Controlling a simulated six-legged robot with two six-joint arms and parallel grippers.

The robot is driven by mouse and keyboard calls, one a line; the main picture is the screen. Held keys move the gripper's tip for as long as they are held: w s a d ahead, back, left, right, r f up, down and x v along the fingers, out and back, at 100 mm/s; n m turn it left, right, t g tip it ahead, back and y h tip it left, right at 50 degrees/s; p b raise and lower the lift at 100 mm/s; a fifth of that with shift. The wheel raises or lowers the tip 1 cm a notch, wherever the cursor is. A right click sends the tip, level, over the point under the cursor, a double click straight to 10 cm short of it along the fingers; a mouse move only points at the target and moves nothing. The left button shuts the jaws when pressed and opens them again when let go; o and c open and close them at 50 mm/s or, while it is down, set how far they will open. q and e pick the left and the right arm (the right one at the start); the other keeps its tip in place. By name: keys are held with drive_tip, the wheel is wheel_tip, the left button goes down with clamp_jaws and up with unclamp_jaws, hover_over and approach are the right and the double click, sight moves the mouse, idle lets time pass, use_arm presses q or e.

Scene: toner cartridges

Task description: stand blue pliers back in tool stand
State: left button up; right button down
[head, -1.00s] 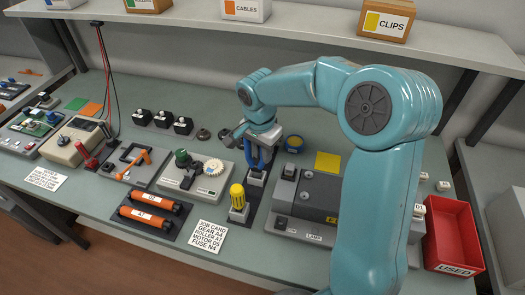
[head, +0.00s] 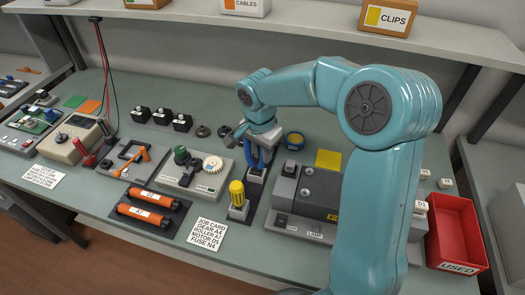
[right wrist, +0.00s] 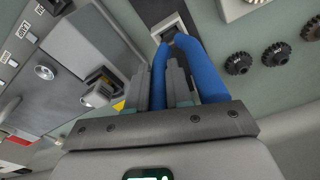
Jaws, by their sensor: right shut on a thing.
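The blue pliers (head: 259,157) stand upright in the middle of the bench, handles up, under my right gripper (head: 257,143). My right gripper is shut on them. In the right wrist view, the blue handles (right wrist: 205,72) run along the right gripper's fingers (right wrist: 168,86) to a grey square socket of the tool stand (right wrist: 170,27), with the pliers' head at its opening. How deep the head sits cannot be told. In the head view, the tool stand (head: 237,212) also holds a yellow-handled tool (head: 237,193) in its front socket. My left gripper is out of view.
A grey gear unit (head: 197,178) stands close left of the stand, and a grey machine (head: 305,195) close right. A red USED bin (head: 455,232) is at the far right. A shelf with boxes (head: 385,17) overhangs the back.

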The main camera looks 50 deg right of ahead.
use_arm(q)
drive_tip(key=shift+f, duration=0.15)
use_arm(e)
drive_tip(key=shift+f, duration=0.15)
drive_tip(key=c, duration=1)
unclamp_jaws()
drive_tip(key=shift+o, duration=0.2)
